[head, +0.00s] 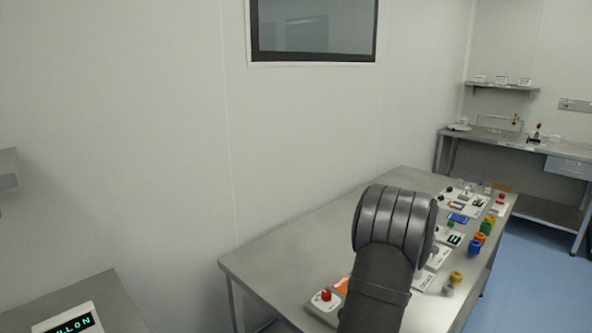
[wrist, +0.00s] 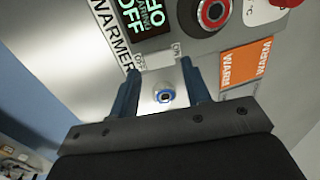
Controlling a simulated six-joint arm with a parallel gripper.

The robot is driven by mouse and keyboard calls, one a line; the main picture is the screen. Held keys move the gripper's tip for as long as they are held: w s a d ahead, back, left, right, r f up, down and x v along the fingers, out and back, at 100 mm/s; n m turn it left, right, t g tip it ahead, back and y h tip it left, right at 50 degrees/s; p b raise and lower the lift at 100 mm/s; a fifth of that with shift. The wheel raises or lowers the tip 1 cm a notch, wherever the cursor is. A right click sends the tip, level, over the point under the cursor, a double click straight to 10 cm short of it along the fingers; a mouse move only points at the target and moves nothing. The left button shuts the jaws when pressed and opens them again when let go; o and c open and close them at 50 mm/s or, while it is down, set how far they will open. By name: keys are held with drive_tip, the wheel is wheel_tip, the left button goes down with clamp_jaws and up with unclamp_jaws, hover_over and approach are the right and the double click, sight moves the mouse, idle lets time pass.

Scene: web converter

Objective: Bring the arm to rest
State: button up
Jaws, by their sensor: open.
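My gripper (wrist: 158,68) shows in the wrist view as two dark blue fingers, spread apart with nothing held between them. The fingertips point toward the panel's dark display (wrist: 145,18), which has green letters reading OFF, beside a WARMER label. I cannot tell whether the tips touch the panel. In the head view my dark grey arm rises in front of the bench and the gripper is hidden.
A red button (wrist: 215,12) and an orange WARM label (wrist: 246,62) are on the panel. In the head view, a steel bench (head: 290,262) carries several small devices and coloured knobs along its right side. Its left part is bare. Another bench (head: 480,136) stands at the back right.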

wheel_tip(320, 180, up, 15)
drive_tip(key=s+d, duration=0.2)
drive_tip(key=f, duration=0.5)
drive_tip(key=w+a+f, duration=0.1)
drive_tip(key=f, duration=0.5)
drive_tip(key=w+a+f, duration=0.1)
drive_tip(key=f, duration=0.5)
drive_tip(key=shift+w+a+f, duration=0.15)
drive_tip(key=shift+w+a, duration=0.05)
drive_tip(key=g+h, duration=0.2)
drive_tip(key=shift+w+a+g+h, duration=0.3)
drive_tip(key=shift+g+h, duration=0.1)
drive_tip(key=shift+w+r, duration=0.1)
drive_tip(key=shift+r, duration=0.3)
wheel_tip(320, 180, up, 14)
drive_tip(key=w+a+n, duration=0.1)
drive_tip(key=n, duration=0.3)
drive_tip(key=shift+w+f+n, duration=0.15)
drive_tip(key=shift+f+n, duration=0.1)
drive_tip(key=shift+n, duration=0.05)
drive_tip(key=shift+a, duration=0.1)
